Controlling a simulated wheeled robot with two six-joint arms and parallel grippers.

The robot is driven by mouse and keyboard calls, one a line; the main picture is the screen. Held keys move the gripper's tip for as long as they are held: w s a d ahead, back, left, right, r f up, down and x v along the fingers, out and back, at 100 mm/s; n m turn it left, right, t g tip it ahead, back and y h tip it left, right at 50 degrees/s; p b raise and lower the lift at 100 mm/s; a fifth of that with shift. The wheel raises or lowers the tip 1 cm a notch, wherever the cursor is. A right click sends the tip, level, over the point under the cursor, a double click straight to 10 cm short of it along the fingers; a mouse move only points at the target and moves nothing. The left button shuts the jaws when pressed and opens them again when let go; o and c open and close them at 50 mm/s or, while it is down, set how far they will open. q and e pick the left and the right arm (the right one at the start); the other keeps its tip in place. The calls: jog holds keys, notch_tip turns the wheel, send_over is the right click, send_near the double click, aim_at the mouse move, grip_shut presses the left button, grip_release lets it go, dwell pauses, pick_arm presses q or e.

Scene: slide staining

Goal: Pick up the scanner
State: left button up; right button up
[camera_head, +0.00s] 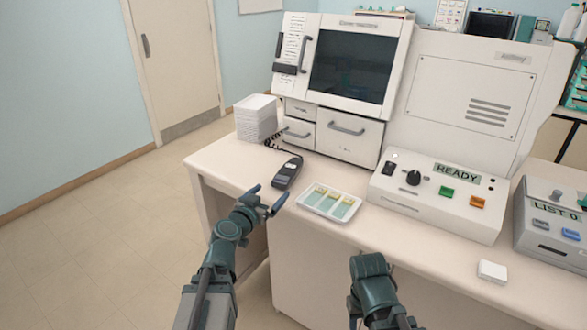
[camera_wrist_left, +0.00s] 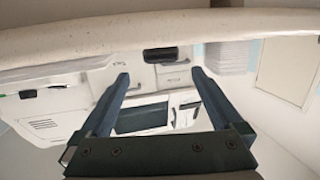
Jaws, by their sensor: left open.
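The scanner (camera_head: 287,173), a dark handheld device with a coiled cord, lies on the white bench near its left front edge. It also shows as a dark block (camera_wrist_left: 160,55) at the bench edge in the left wrist view, which is upside down. My left gripper (camera_head: 268,195) is open and empty, just in front of the scanner at the bench's edge. In the left wrist view its fingers (camera_wrist_left: 160,75) are spread, with the scanner beyond and between them, apart from both. Part of my right arm shows at the bottom; its fingers do not show.
A white tray with slides (camera_head: 329,203) lies right of the scanner. A stack of white trays (camera_head: 256,122) stands behind it. The staining machine (camera_head: 350,75) stands at the back. A READY control box (camera_head: 440,205), a LIST box (camera_head: 550,240) and a small white block (camera_head: 492,271) are to the right.

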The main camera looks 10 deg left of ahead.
aim_at(288, 175)
pick_arm(q)
jog(key=shift+b+x, duration=0.65)
jog(key=shift+x, duration=3.7)
jog(key=shift+a+b+x, duration=0.2)
jog(key=shift+b+x, duration=0.3)
jog(key=shift+x, duration=2.15)
jog(key=shift+s, duration=0.1)
jog(key=c, duration=1.5)
jog(key=shift+r, duration=0.15)
